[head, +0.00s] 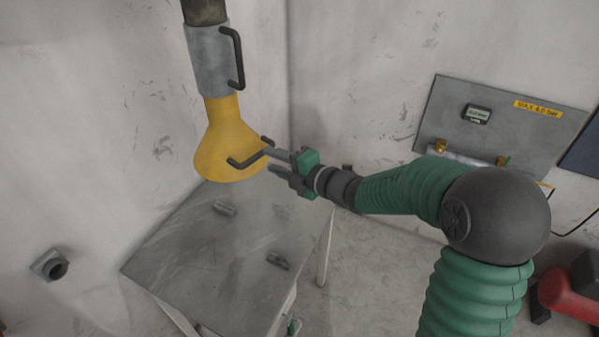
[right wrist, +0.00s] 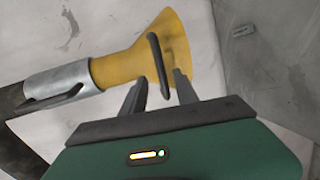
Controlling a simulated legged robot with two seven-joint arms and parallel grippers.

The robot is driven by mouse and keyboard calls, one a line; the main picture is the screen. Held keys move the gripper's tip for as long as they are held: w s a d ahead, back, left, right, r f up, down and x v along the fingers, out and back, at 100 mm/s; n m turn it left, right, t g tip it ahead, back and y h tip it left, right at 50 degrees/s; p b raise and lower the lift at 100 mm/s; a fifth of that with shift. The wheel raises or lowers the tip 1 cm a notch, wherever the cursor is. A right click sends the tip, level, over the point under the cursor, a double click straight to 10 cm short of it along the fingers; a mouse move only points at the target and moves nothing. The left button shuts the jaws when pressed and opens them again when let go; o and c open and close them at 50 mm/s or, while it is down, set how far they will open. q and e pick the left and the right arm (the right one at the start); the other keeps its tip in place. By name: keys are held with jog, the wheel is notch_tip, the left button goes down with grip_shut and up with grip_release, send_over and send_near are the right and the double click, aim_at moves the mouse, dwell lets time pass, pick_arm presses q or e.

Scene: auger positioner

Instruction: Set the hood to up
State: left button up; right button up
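The yellow hood (head: 226,142) hangs at the end of a grey sleeve (head: 209,62), its wide mouth facing down above the table. A black bar handle (head: 246,161) is on its flared part. My right gripper (head: 270,160) is at this handle, on the hood's right side. In the right wrist view, the two fingers (right wrist: 160,82) are apart, with the handle (right wrist: 157,60) running in between them and visible gaps on both sides. Whether a finger touches the handle cannot be told. The yellow hood (right wrist: 135,62) fills the area beyond the fingers. My left gripper is not in view.
A grey table (head: 200,260) with small dark fittings stands below the hood. A second black handle (head: 236,58) is on the sleeve. A grey wall panel (head: 540,135) with brass fittings is behind my right arm. A red object (head: 565,295) is at the lower right.

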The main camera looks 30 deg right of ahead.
jog(key=v, duration=1)
jog(key=shift+s+b, duration=0.4)
jog(key=shift+b, duration=0.05)
jog(key=shift+d+r, duration=0.1)
jog(key=shift+d, duration=0.05)
notch_tip(320, 180, down, 12)
jog(key=d+m+g+h+b, duration=0.1)
jog(key=m+g+h, duration=0.4)
jog(key=m, duration=0.8)
jog(key=s+a+f+m+g, duration=0.3)
jog(key=s+f, duration=0.3)
jog(key=s, duration=0.2)
jog(key=s+a+f+m+g+h, duration=0.1)
jog(key=s+a+f+m+g, duration=0.2)
jog(key=s, duration=0.5)
notch_tip(320, 180, down, 3)
jog(key=a+m+b, duration=0.1)
jog(key=m, duration=0.2)
jog(key=shift+s+a+m+g, duration=0.2)
jog(key=shift+s+m+g, duration=0.1)
jog(key=shift+g, duration=0.1)
